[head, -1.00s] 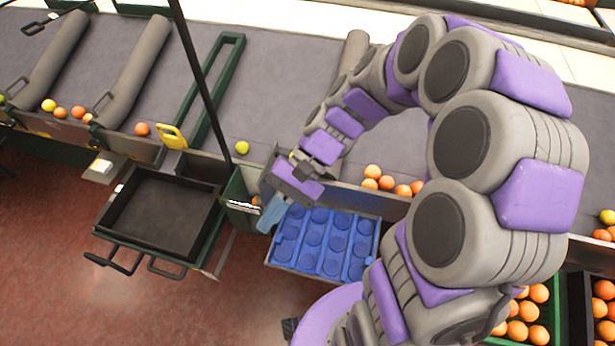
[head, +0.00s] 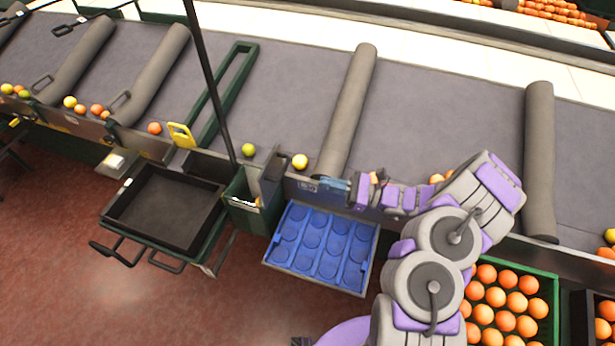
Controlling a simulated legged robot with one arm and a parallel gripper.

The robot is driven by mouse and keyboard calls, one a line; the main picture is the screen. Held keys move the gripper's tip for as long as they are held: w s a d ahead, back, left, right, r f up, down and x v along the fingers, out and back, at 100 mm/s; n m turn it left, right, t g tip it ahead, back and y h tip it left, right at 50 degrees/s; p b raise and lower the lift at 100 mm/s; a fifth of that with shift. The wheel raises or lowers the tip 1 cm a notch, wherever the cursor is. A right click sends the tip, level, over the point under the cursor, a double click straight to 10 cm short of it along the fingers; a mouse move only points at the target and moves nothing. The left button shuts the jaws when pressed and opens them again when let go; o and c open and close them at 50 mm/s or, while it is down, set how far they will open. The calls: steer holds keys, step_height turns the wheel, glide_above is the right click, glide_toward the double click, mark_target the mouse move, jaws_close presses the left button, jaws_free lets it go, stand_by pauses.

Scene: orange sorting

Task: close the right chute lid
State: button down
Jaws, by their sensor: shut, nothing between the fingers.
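A narrow green chute box (head: 240,214) stands at the front edge of the conveyor, between the black tray and the blue tray. A dark grey panel (head: 271,180), which looks like its lid, stands upright at the box's right side; I cannot tell for certain that it is the right chute lid. My gripper (head: 328,184) is shut and empty. It points left along the conveyor's front rail, to the right of the panel and apart from it. My forearm hides part of the rail behind it.
A blue tray with round hollows (head: 368,272) sits below my gripper. A black tray (head: 118,212) is left of the chute. A yellow fruit (head: 300,161) and a yellow-green one (head: 248,150) lie by the rail. A dark pole (head: 208,80) crosses the view. A crate of oranges (head: 550,288) stands at right.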

steer(key=d+f+m+t, duration=0.3)
steer(key=d+f, duration=0.1)
steer(key=b, duration=0.3)
glide_toward(279, 178)
steer(key=w+a, duration=0.4)
steer(key=w, duration=0.2)
steer(key=shift+w+r+h, duration=0.2)
steer(key=shift+r+h, duration=0.2)
steer(key=shift+r, duration=0.1)
steer(key=shift+a+r, duration=0.1)
steer(key=shift+a, duration=0.05)
